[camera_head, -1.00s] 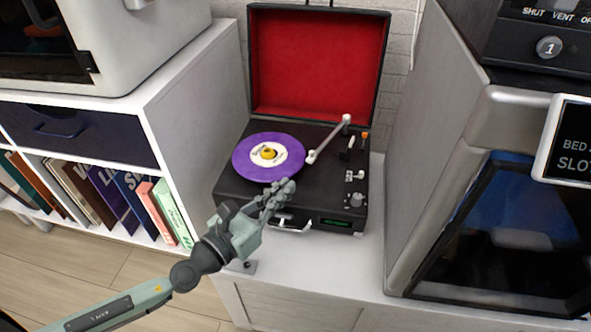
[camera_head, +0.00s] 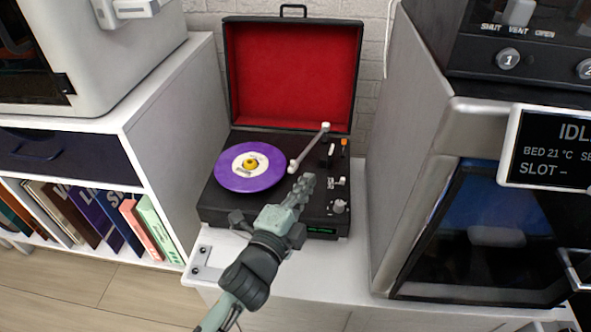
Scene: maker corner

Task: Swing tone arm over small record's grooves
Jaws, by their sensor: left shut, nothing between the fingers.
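The record player (camera_head: 222,205) is a black case with its red-lined lid (camera_head: 292,78) open, on a white cabinet top. A small purple record (camera_head: 231,181) with a white label and yellow centre lies on its left part. The white tone arm (camera_head: 313,147) runs from its pivot at the back right to a head (camera_head: 293,166) just right of the record's edge, seemingly not over the grooves. My left gripper (camera_head: 305,184) is shut and empty, just in front of and below the tone arm's head in the picture; I cannot tell whether they touch. My right gripper is not in view.
Switches and a knob (camera_head: 339,206) sit on the player's right side. A large grey machine (camera_head: 414,140) with a dark door stands close on the right. A white shelf (camera_head: 170,85) with books stands left. The cabinet top (camera_head: 345,262) in front is mostly clear.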

